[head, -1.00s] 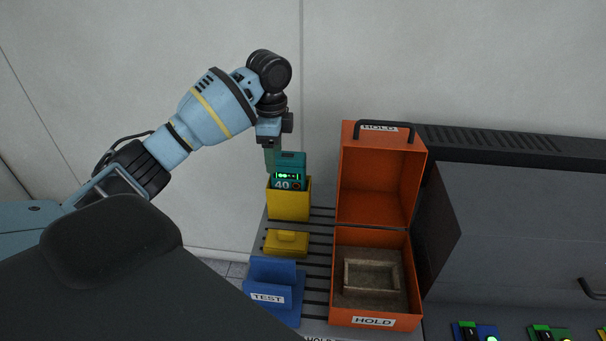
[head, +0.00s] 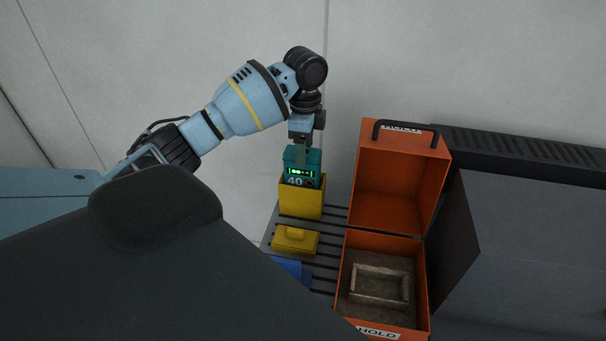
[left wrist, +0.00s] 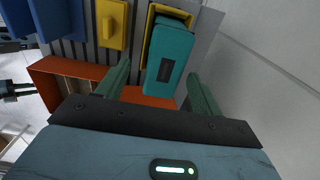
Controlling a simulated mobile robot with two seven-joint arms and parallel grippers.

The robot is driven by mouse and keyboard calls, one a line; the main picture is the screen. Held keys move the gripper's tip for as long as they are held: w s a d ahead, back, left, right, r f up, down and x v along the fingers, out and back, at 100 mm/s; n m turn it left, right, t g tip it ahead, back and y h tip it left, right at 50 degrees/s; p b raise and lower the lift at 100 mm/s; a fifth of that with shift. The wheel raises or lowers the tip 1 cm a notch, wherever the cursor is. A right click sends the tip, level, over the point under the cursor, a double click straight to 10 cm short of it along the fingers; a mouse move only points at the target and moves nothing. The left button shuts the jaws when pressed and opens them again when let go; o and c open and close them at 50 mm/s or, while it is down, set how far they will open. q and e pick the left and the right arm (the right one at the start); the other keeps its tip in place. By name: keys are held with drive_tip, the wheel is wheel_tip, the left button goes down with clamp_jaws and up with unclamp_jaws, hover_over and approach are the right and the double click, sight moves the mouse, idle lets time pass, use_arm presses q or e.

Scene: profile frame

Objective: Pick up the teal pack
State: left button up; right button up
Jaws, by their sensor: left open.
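The teal pack (head: 314,164) stands upright in a yellow open-topped holder (head: 301,204), its upper part showing above the rim. Its front has green lights and the number 40. My left gripper (head: 301,153) is open, pointing down at the top of the pack. In the left wrist view the pack (left wrist: 169,54) shows between the two spread green fingers of that gripper (left wrist: 158,72). I cannot tell whether either finger touches it. The pack's lower part is hidden in the holder.
A yellow lid-like block (head: 296,241) and a partly hidden blue holder (head: 289,267) are on the slotted grey surface in front. An open orange box (head: 420,285) stands to the right, its lid raised. A wall is close behind.

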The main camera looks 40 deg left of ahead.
sight(309, 176)
use_arm(q)
drive_tip(key=f, duration=0.5)
drive_tip(key=shift+a, duration=0.4)
drive_tip(key=shift+w+r, duration=0.1)
clamp_jaws()
